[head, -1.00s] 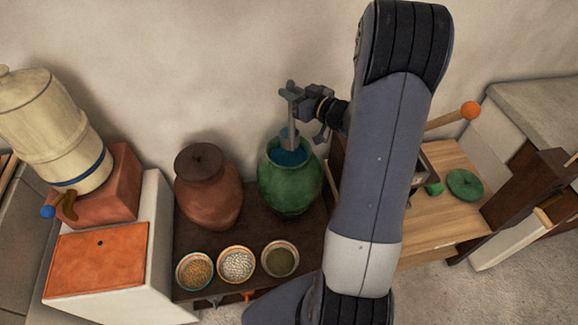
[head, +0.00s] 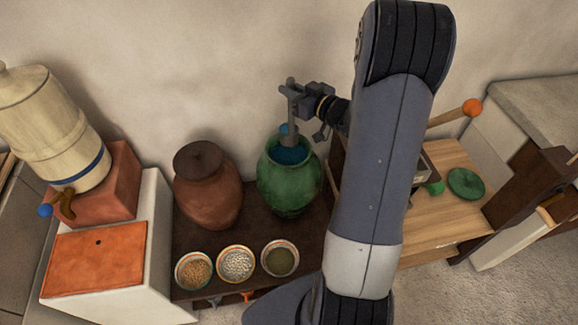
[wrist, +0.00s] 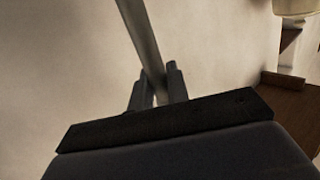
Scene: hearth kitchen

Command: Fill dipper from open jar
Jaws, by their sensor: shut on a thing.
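The open green jar (head: 290,186) stands on the dark low shelf with blue water showing in its mouth. The dipper (head: 290,112) is upright above and in the jar's mouth; its handle is grey and its cup is at the water, where I cannot tell how full it is. My gripper (head: 294,92) is shut on the dipper's handle above the jar. In the wrist view the dipper's handle (wrist: 142,40) runs up from between the fingers of my gripper (wrist: 158,92).
A brown lidded jar (head: 207,184) stands left of the green jar. Several small bowls sit in front, including a bowl of white grains (head: 236,263). A cream water dispenser (head: 48,125) is at far left. A wooden table (head: 440,215) with a green lid (head: 465,183) is right.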

